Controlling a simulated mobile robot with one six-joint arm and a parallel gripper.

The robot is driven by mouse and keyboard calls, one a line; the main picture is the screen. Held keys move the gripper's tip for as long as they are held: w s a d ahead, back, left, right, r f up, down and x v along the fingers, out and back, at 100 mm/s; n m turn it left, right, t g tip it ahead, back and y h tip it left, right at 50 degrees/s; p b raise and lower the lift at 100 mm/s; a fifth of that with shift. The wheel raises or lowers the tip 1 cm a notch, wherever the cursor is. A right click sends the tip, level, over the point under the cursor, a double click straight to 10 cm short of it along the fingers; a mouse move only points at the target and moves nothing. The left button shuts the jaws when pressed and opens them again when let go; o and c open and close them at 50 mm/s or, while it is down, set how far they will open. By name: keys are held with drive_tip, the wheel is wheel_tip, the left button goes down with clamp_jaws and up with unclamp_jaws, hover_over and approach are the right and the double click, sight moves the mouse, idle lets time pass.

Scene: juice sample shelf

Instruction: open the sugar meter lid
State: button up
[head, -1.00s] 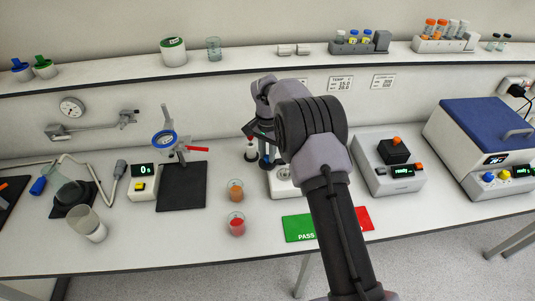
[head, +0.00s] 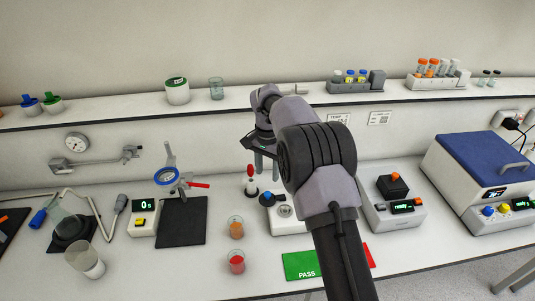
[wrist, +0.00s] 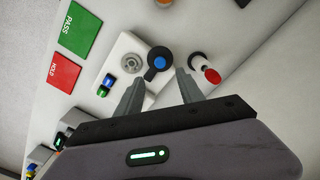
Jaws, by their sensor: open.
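The device under my gripper, which I take for the sugar meter (head: 290,226), is a white box with a round metal well (head: 285,211). The well is uncovered. The black round lid with a blue knob (head: 267,199) stands to the left of the well. In the wrist view the lid (wrist: 158,62) is beside the well (wrist: 132,63), apart from it. My gripper (head: 265,163) is above the lid, open and empty. In the wrist view its fingertips (wrist: 158,77) are on either side of the lid's near end, apart from it.
A red-topped white item (head: 251,183) stands just left of the meter. Cups of orange (head: 236,228) and red juice (head: 236,262) stand in front of it. A green PASS mat (head: 301,265) lies nearer. A device with an orange knob (head: 396,175) is to the right.

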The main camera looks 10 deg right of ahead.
wheel_tip(320, 180, up, 8)
drive_tip(key=p, duration=0.1)
drive_tip(key=shift+p, duration=0.3)
drive_tip(key=s+d+r+n+t+b, duration=0.1)
drive_tip(key=s+r+b, duration=0.15)
drive_tip(key=s, duration=0.25)
drive_tip(key=s+r+t+y+b, duration=0.1)
drive_tip(key=s+r+b, duration=0.1)
drive_tip(key=s+b, duration=0.3)
drive_tip(key=s+d+r+n+t+b, duration=0.1)
drive_tip(key=s+r+b, duration=0.1)
drive_tip(key=s, duration=0.4)
drive_tip(key=s+f+t+b, duration=0.1)
drive_tip(key=s+f+b, duration=0.1)
drive_tip(key=s, duration=0.5)
drive_tip(key=s+f+n+t+b, duration=0.1)
drive_tip(key=s+f+b, duration=0.2)
drive_tip(key=s+f, duration=0.2)
drive_tip(key=s+f+y+b, duration=0.1)
drive_tip(key=s+f, duration=0.3)
drive_tip(key=s, duration=0.6)
drive_tip(key=shift+a+f+n+t+b, duration=0.15)
drive_tip(key=shift+n+t+b, duration=0.2)
drive_tip(key=shift+b, duration=0.35)
